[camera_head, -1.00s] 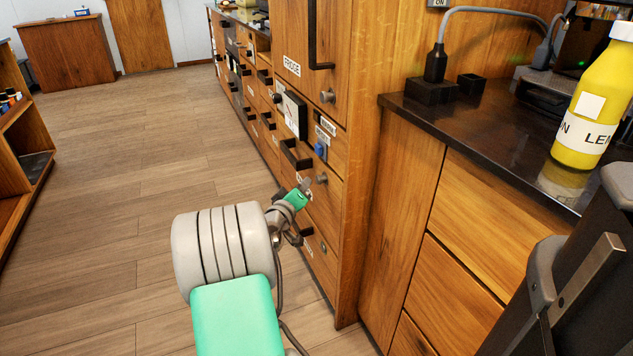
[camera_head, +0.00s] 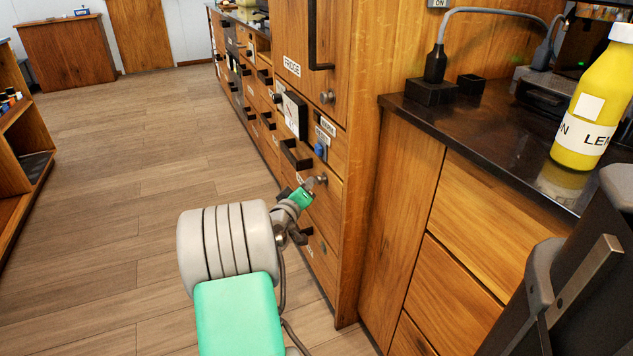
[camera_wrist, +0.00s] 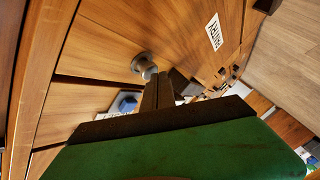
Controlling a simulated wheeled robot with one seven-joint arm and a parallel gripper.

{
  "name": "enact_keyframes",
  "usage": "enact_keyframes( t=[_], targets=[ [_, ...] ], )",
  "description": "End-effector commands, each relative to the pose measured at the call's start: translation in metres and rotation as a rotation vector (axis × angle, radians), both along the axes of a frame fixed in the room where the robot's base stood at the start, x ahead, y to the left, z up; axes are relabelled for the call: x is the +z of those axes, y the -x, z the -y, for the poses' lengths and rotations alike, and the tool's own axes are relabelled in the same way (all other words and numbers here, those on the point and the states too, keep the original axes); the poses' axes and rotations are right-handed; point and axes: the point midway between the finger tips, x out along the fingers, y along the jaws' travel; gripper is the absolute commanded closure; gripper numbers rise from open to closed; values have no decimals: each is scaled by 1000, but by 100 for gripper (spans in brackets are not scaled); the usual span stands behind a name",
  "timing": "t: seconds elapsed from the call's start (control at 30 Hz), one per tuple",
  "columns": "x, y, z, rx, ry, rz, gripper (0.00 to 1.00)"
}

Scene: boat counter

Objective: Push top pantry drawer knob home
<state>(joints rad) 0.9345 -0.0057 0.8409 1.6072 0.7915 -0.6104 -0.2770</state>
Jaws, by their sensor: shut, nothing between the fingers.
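The round grey metal knob (camera_head: 321,180) sits on a wooden drawer front below a blue knob. In the wrist view the same knob (camera_wrist: 144,65) stands on the wood, with a "PANTRY" label (camera_wrist: 213,32) further right on the same front. My gripper (camera_head: 309,185) is shut and empty, its tips just left of the knob in the head view. In the wrist view the tips of my gripper (camera_wrist: 158,76) are right beside the knob. I cannot tell whether they touch it. How far the drawer stands out is unclear.
A dark drawer handle (camera_head: 296,155) and the blue knob (camera_head: 320,150) are just above. The fridge door (camera_head: 310,60) is higher up. A dark counter (camera_head: 480,135) with a yellow bottle (camera_head: 590,105) is at right. The floor at left is clear.

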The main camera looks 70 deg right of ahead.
Motion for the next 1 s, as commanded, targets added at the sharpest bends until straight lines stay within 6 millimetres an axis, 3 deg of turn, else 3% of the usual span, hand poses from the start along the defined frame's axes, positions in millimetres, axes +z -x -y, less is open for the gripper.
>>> enact_keyframes(
  t=[1.0],
  targets=[
    [1, 10, 9, -3, 1, 0, 100]
  ],
)
